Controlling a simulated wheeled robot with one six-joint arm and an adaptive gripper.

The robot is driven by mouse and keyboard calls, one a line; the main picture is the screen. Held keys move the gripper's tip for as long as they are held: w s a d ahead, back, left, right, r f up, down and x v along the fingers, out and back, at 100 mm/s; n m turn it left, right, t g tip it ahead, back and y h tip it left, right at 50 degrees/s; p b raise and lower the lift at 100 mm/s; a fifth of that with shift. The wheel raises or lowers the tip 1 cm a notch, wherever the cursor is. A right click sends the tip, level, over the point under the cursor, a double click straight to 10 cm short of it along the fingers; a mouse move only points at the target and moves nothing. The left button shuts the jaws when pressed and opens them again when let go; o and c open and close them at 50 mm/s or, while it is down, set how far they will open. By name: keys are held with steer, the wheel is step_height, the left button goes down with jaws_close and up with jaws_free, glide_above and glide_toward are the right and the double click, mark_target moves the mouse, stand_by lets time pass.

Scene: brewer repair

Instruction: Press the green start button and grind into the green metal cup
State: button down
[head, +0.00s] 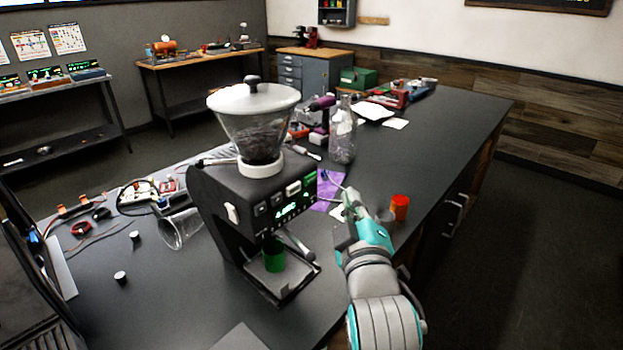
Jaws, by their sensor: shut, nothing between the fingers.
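The black grinder (220,205) stands on the dark workbench, with a clear hopper (255,130) of dark beans under a white lid. Its front panel has a lit green display (287,212) and several small buttons. A small green patch, perhaps the start button (309,178), shows at the panel's upper right; its details are too small to tell. The green metal cup (274,257) stands upright on the grinder's tray, under the spout area. My gripper (343,207) is shut and empty, just right of the panel. I cannot tell whether it touches the grinder.
An orange-red jar (400,206) stands right of my arm. A clear bottle (342,137) and a purple drill (320,112) are behind the grinder. A tipped clear glass (180,230), small white pieces and cables lie to its left. The front left bench is mostly clear.

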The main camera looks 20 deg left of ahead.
steer(key=shift+w+a, duration=0.4)
steer(key=shift+a, duration=0.5)
steer(key=shift+w+a, duration=0.35)
steer(key=shift+a, duration=0.6)
steer(key=shift+w+a, duration=0.4)
steer(key=shift+a, duration=0.5)
steer(key=shift+a, duration=0.15)
steer(key=shift+w+a, duration=0.15)
steer(key=shift+a, duration=0.05)
steer(key=shift+w+a, duration=0.15)
steer(key=shift+a, duration=0.2)
steer(key=shift+d, duration=0.1)
steer(key=shift+s+d, duration=0.35)
steer(key=shift+d, duration=0.25)
steer(key=shift+d, duration=0.1)
steer(key=d, duration=0.1)
steer(key=s+d, duration=0.1)
steer(key=d, duration=0.1)
steer(key=s+d, duration=0.1)
steer(key=shift+d, duration=0.25)
stand_by(0.4)
